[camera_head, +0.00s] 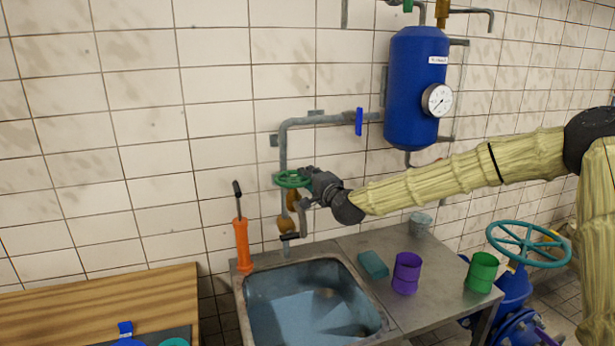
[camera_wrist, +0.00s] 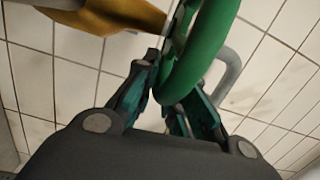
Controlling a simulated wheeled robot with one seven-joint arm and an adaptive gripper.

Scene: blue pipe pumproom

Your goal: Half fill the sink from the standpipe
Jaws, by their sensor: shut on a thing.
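The standpipe (camera_head: 283,150) runs down the tiled wall behind the sink, with a green handwheel (camera_head: 288,180) on its brass valve (camera_head: 292,200). Its spout (camera_head: 289,238) ends above the back edge of the steel sink (camera_head: 374,303). My gripper (camera_head: 308,180) is at the right side of the handwheel and shut on its rim. In the wrist view the fingers (camera_wrist: 165,95) close around the green rim (camera_wrist: 203,50). The basin holds a bluish, reflecting surface that looks like water; I cannot tell its depth. No clear stream shows under the spout.
An orange hand pump (camera_head: 242,246) stands at the sink's back left corner. A teal sponge (camera_head: 373,265), a purple cup (camera_head: 406,273), a green cup (camera_head: 482,272) and a grey cup (camera_head: 420,224) are on the counter. A blue tank (camera_head: 415,85) hangs above. A wooden bench (camera_head: 100,300) is at left.

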